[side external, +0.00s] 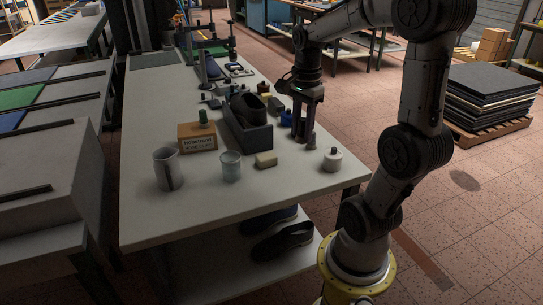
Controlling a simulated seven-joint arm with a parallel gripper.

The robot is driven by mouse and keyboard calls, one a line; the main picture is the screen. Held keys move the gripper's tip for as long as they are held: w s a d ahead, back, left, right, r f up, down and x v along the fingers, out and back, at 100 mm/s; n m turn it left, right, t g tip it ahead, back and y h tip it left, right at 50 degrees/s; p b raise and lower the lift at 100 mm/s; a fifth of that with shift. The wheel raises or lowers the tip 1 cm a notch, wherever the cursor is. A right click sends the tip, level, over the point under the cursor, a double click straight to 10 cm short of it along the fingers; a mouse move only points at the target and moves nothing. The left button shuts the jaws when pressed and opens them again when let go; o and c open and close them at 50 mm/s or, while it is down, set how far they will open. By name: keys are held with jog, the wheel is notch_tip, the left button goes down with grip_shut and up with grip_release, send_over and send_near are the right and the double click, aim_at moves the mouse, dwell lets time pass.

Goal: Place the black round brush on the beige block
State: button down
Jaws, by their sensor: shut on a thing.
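My gripper (305,138) points down over the right side of the white table, to the right of the grey box with the dark shoe. It is shut on a small dark thing that looks like the black round brush; the fingers mostly hide it, and its shape is hard to make out. A small beige block (266,160) lies on the table nearer the camera, to the left of and below my gripper in the picture. Another small pale block (265,86) lies farther back, behind the shoe.
A dark shoe (249,109) sits in a grey box (247,137). The table's front is clear.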

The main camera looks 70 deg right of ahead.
jog(key=w+f, duration=0.1)
jog(key=w, duration=0.3)
send_over(266, 156)
jog(key=shift+n, duration=0.4)
jog(key=f, duration=0.8)
jog(key=shift+s+a+f, duration=0.2)
jog(key=shift+s, duration=0.2)
jog(key=shift+w+d+f, duration=0.1)
jog(key=shift+w+f, duration=0.05)
jog(key=shift+f, duration=0.05)
jog(key=shift+w+d+f, duration=0.1)
jog(key=shift+f, duration=0.85)
jog(key=shift+w+d+f, duration=0.1)
jog(key=shift+f, duration=0.8)
jog(key=c, duration=0.5)
grip_release()
jog(key=shift+f, duration=0.1)
jog(key=shift+c, duration=0.2)
